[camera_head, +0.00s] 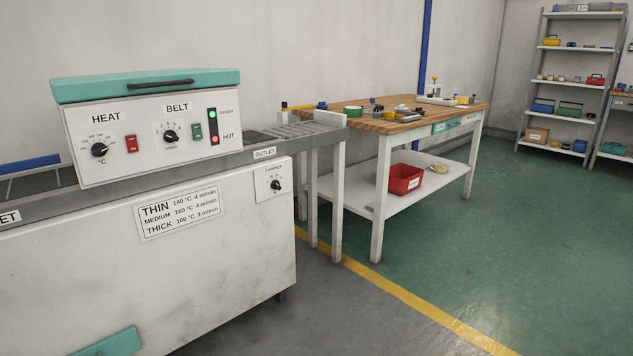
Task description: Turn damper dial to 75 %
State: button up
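The damper dial (275,185) is a small black knob on a white plate labelled DAMPER, on the machine's front panel below the OUTLET label (264,153). The scale marks around the dial are too small to read, so I cannot tell its setting. The machine's white body (235,265) stands at the left. My gripper is not in view, and nothing covers the dial.
The upper box has a HEAT dial (99,150), a BELT dial (170,136) and a teal lid (145,84). A roller outlet (300,129) leads to a wooden-topped workbench (390,123) with a red bin (405,179) below. The floor (500,250) at right is clear.

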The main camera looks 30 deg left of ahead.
aim_at(275, 185)
jog(key=u, duration=0.1)
jog(key=i, duration=0.65)
jog(key=u, duration=0.75)
jog(key=i, duration=0.5)
jog(key=u, duration=0.35)
